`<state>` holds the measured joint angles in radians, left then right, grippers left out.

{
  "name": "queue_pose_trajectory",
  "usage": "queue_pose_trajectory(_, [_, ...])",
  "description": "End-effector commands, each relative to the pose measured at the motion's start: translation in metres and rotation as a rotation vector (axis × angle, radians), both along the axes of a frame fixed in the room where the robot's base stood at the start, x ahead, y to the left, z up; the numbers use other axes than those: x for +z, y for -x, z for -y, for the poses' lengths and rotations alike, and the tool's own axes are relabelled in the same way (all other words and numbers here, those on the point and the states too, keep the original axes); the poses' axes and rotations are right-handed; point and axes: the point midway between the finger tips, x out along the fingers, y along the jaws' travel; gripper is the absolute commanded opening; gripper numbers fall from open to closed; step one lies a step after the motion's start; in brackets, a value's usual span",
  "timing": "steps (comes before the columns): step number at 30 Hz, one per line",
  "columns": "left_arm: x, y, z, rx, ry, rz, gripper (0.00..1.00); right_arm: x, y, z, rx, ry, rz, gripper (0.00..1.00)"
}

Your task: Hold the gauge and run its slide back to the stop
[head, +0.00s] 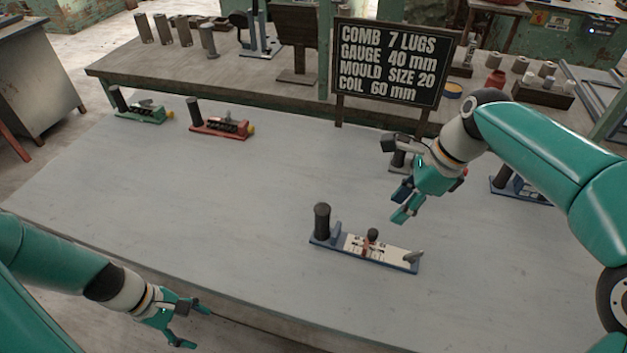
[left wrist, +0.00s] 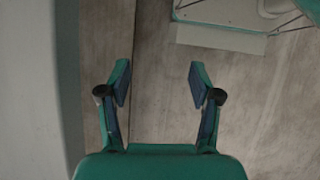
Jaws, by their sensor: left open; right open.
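A gauge (head: 362,250) lies on the grey table, right of centre in the head view. It has a blue base, a pale marked scale, a dark upright handle (head: 322,221) at its left end and a grey piece (head: 413,256) at its right end. A slide with a dark round knob (head: 372,235) sits near the middle of the scale. My right gripper (head: 399,204) is open and empty, above and behind the gauge, not touching it. My left gripper (head: 198,328) is open and empty off the table's front edge; its spread fingers show in the left wrist view (left wrist: 158,77).
A green-based device (head: 140,113) and a red-based one (head: 222,129) stand at the back left of the grey table (head: 200,210). Another blue-based device (head: 520,192) is at the right, partly hidden by my arm. A sign (head: 388,64) reads "GAUGE 40 mm". The table's left-middle is clear.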

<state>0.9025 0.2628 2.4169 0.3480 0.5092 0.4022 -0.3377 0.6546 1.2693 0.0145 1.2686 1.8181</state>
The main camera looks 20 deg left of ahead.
Motion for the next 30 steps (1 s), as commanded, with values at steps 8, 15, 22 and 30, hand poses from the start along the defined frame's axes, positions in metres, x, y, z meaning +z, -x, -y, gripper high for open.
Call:
queue_pose_trajectory(8, [0.039,-0.008,-0.023,0.034,-0.031,0.049,0.64,0.000,0.000,0.000,0.000,0.000,0.000,0.42])
queue_pose_trajectory(15, [0.064,-0.044,-0.022,-0.283,-0.118,0.187,0.64,0.000,0.000,0.000,0.000,0.000,0.000,0.42])
queue_pose_trajectory(22, [0.103,-0.089,-0.011,-0.704,-0.233,0.363,0.64,0.000,0.000,0.000,0.000,0.000,0.000,0.42])
queue_pose_trajectory(30, [0.148,-0.149,0.050,-1.734,-0.324,0.620,0.64,0.000,0.000,0.000,0.000,0.000,0.001,0.42])
